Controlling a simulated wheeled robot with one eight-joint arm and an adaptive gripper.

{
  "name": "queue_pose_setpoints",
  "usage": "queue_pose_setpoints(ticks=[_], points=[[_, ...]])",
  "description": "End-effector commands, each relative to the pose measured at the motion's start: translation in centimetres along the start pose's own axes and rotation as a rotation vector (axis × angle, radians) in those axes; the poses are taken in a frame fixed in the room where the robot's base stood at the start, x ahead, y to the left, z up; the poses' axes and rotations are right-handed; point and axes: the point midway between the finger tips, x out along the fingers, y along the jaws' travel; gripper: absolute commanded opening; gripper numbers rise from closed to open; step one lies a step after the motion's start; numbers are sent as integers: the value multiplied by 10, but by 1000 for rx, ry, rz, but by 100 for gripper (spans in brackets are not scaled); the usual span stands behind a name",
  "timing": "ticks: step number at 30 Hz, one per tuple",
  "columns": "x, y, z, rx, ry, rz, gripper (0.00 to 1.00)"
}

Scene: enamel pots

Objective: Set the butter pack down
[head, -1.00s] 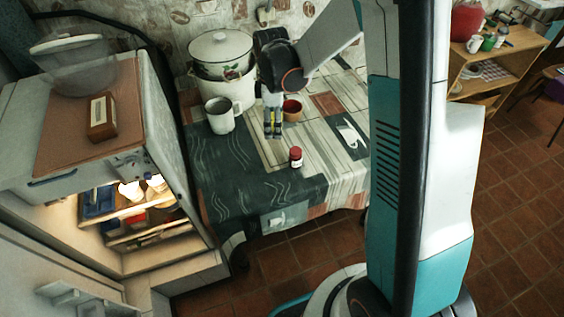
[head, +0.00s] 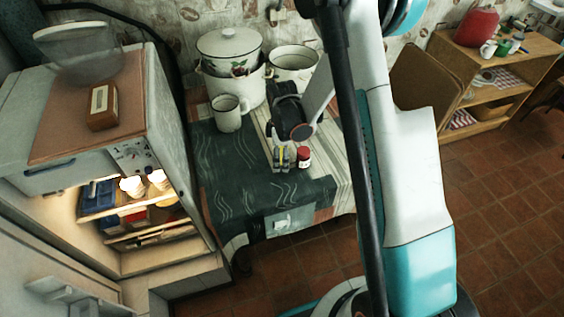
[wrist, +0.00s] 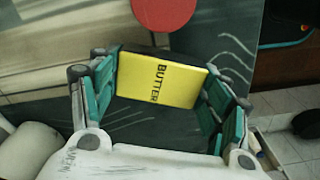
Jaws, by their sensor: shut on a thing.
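The yellow butter pack (wrist: 160,80), lettered BUTTER, is between the two fingers of my gripper (wrist: 158,98) in the wrist view. The fingers are shut on its two ends. In the head view my gripper (head: 283,158) points down over the dark patterned cloth of the table (head: 240,185), left of the red-lidded jar (head: 304,157). Only small bits of yellow show between the fingers there. I cannot tell whether the pack touches the cloth. The jar's red lid (wrist: 163,12) shows just beyond the pack in the wrist view.
A white mug (head: 228,115) stands behind and left of my gripper. A lidded enamel pot (head: 229,46) and another white pot (head: 293,64) stand at the back. The lit, open fridge (head: 150,210) is left of the table. Cloth is clear toward the front left edge.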

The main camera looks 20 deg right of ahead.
Motion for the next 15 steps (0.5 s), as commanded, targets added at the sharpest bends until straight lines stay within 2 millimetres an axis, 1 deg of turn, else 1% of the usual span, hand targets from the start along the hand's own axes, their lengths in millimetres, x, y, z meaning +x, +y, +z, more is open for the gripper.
queue_pose_setpoints(ticks=[1,3,5,15], points=[[11,0,0,0,0,0,37],[22,0,0,0,0,0,37],[28,0,0,0,0,0,37],[31,0,0,0,0,0,37]])
